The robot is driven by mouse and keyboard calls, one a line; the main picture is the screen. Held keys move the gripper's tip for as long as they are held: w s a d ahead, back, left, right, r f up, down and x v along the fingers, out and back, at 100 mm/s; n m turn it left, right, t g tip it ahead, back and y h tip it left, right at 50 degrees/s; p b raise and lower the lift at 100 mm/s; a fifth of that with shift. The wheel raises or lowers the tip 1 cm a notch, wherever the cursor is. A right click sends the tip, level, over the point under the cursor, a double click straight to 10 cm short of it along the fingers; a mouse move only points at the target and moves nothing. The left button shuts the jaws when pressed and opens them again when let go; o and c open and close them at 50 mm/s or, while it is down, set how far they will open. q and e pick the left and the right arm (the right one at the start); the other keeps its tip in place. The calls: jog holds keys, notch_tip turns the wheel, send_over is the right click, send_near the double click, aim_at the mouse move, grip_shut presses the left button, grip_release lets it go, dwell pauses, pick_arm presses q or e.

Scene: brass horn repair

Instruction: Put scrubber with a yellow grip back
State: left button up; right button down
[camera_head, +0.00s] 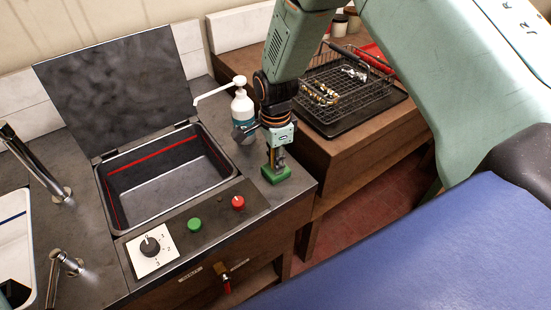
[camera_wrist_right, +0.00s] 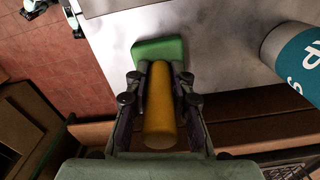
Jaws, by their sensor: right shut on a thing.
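The scrubber has a yellow grip (camera_wrist_right: 160,110) and a green head (camera_head: 276,174). My right gripper (camera_head: 277,158) is shut on the yellow grip, one finger on each side, as the right wrist view (camera_wrist_right: 157,88) shows. The scrubber is upright with its green head down, at the right end of the dark counter, near its edge. I cannot tell whether the head touches the counter. In the head view the gripper hides most of the grip. My left gripper is not in view.
A pump bottle (camera_head: 242,112) stands close left of the right gripper. An open-lidded sink tank (camera_head: 112,222) lies left, with a red knob (camera_head: 238,202) and green button (camera_head: 194,224) in front. A wire basket (camera_head: 345,112) stands on the wooden bench to the right.

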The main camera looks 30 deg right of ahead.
jog(key=shift+d+f, duration=0.1)
jog(key=shift+f, duration=0.05)
jog(key=c, duration=1.6)
grip_release()
jog(key=shift+s, duration=0.15)
jog(key=o, duration=0.3)
jog(key=shift+o, duration=0.7)
jog(key=shift+a, duration=0.25)
jog(key=shift+d, duration=0.1)
jog(key=shift+d, duration=0.1)
jog(key=shift+r, duration=0.3)
notch_tip(320, 180, up, 12)
jog(key=shift+f, duration=0.2)
jog(key=shift+r, duration=0.15)
